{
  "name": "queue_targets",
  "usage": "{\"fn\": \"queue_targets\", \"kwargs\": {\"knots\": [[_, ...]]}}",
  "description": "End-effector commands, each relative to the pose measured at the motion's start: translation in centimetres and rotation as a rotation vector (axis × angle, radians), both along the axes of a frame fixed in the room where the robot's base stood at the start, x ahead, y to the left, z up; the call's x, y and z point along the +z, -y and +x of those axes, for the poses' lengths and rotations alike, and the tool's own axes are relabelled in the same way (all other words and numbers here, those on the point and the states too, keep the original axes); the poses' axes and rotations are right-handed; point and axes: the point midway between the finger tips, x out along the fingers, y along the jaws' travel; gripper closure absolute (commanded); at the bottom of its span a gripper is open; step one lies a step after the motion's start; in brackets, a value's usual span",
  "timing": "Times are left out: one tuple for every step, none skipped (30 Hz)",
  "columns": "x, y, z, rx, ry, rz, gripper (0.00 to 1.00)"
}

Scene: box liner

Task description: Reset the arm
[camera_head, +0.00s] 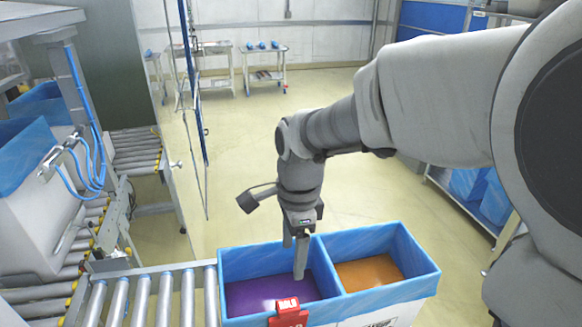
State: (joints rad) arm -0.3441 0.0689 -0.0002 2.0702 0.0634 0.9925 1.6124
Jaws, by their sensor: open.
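My gripper (295,258) points straight down over the left compartment of a blue-lined box, near the divider. Its two fingers are apart, with nothing visible between them. The arm reaches in from the right of the view. The box (435,272) has two compartments. The left one has a purple bottom (250,297) and the right one an orange bottom (368,272). No loose object shows in either compartment. The fingertips appear to be at about rim height or a little below it; the exact depth is hard to tell.
A red tag (288,312) sits on the box's near rim. A roller conveyor (141,300) adjoins the box on the left, with blue-lined machinery beyond. Blue bins (470,188) stand on a rack at right. Carts (264,68) stand far back. The floor (236,165) behind the box is mostly clear.

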Motion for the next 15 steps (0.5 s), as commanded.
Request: {"fn": "queue_targets", "kwargs": {"knots": [[0.4,0.4,-0.1,0.018,0.012,0.002,0.21],[0.7,0.6,-0.2,0.037,0.022,0.005,0.21],[1.1,1.1,-0.5,0.07,0.036,0.006,0.21],[1.5,1.5,-0.7,0.099,0.051,0.008,0.21],[2.0,2.0,-0.9,0.134,0.067,0.009,0.21],[2.6,2.7,-1.2,0.185,0.091,0.008,0.21],[3.0,3.2,-1.5,0.225,0.111,0.007,0.21],[3.5,3.8,-1.9,0.267,0.13,0.005,0.21],[4.0,4.4,-2.3,0.324,0.156,0.0,0.21],[4.4,5.0,-2.7,0.366,0.175,-0.005,0.21],[4.8,5.5,-3.0,0.409,0.194,-0.012,0.21],[5.2,6.1,-3.5,0.465,0.218,-0.022,0.21],[5.6,6.6,-3.9,0.507,0.237,-0.031,0.21],[5.9,7.1,-4.3,0.55,0.254,-0.041,0.21],[6.3,7.7,-4.8,0.606,0.278,-0.056,0.21]]}}
